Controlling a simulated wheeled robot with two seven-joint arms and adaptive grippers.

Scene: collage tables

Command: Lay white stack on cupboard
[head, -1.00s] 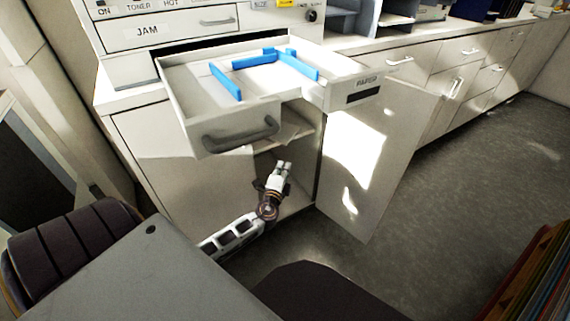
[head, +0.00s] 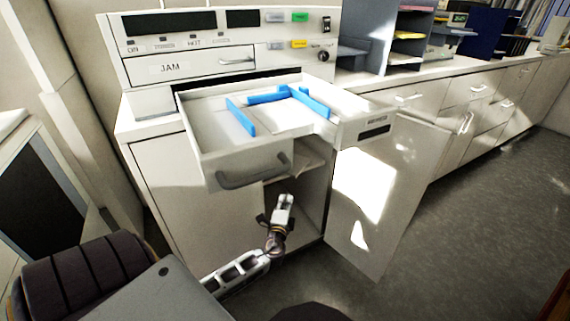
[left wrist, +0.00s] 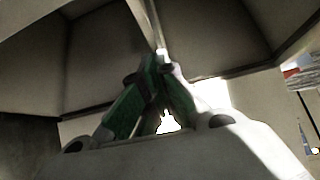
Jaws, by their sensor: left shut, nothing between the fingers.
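The cupboard (head: 160,195) is a white cabinet under the machine, with its door (head: 370,200) swung open to the right. My left gripper (head: 284,197) is at the cupboard's opening, below the pulled-out drawer, with its fingers pointing up and in. It is shut and empty. In the left wrist view its green-padded fingers (left wrist: 158,62) meet at the tips in front of pale panels. A pale sheet or stack (head: 308,160) shows on the shelf inside, partly hidden by the drawer. I cannot tell whether it is the white stack. My right gripper is not in view.
The open paper drawer (head: 213,140) with blue guides (head: 241,116) juts out over the cupboard opening. A grey table (head: 165,290) and a dark chair (head: 85,275) stand at the lower left. The floor (head: 470,215) to the right is clear.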

